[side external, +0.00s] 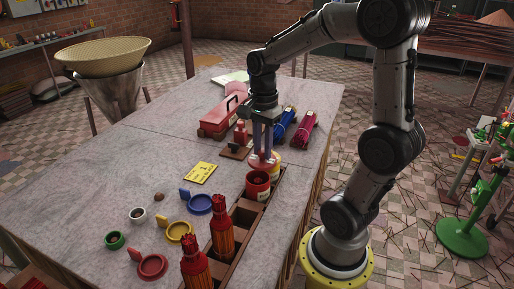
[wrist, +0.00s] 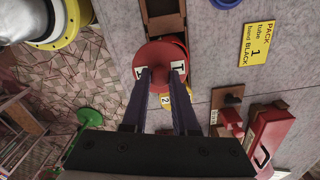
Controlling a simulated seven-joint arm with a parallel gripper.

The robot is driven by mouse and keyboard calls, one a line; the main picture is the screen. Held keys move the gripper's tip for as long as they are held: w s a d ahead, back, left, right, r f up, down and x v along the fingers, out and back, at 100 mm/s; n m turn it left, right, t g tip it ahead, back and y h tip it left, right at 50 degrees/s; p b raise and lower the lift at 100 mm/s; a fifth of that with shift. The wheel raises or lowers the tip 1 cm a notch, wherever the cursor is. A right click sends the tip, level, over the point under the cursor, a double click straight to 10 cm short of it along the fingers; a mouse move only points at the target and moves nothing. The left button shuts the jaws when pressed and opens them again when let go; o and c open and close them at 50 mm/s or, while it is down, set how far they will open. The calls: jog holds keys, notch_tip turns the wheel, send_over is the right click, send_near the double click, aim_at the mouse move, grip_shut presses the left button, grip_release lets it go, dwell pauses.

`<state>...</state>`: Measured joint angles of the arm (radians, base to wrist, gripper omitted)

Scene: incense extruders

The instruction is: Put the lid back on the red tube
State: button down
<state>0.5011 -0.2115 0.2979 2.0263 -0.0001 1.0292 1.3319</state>
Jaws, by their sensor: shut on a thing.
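My gripper (side external: 264,153) is shut on a round red lid (side external: 263,164), held flat between its two fingertips. The lid also shows in the wrist view (wrist: 158,60), with my gripper (wrist: 161,74) over it. The open red tube (side external: 258,187) stands upright in the wooden rack, with dark contents at its mouth. The lid is behind and a little above the tube in the side view. In the wrist view the lid hides most of the tube; only a red edge (wrist: 182,47) shows beside it. Whether they touch is unclear.
A yellow tube (side external: 274,164) stands just behind the lid. Two red bottles (side external: 222,230) stand in the front of the rack (side external: 248,218). Coloured dishes (side external: 199,204), a yellow card (side external: 201,173) and a red toolbox-like case (side external: 218,118) lie left. Blue and magenta bundles (side external: 303,130) lie behind.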

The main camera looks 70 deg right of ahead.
jog(key=shift+w+d+f, duration=0.2)
jog(key=shift+w+d, duration=0.6)
jog(key=shift+w, duration=0.1)
jog(key=shift+f, duration=3.1)
jog(key=shift+f, duration=0.2)
jog(key=c, duration=0.6)
grip_release()
jog(key=o, duration=0.5)
jog(key=shift+r, duration=0.1)
jog(key=shift+r, duration=3.45)
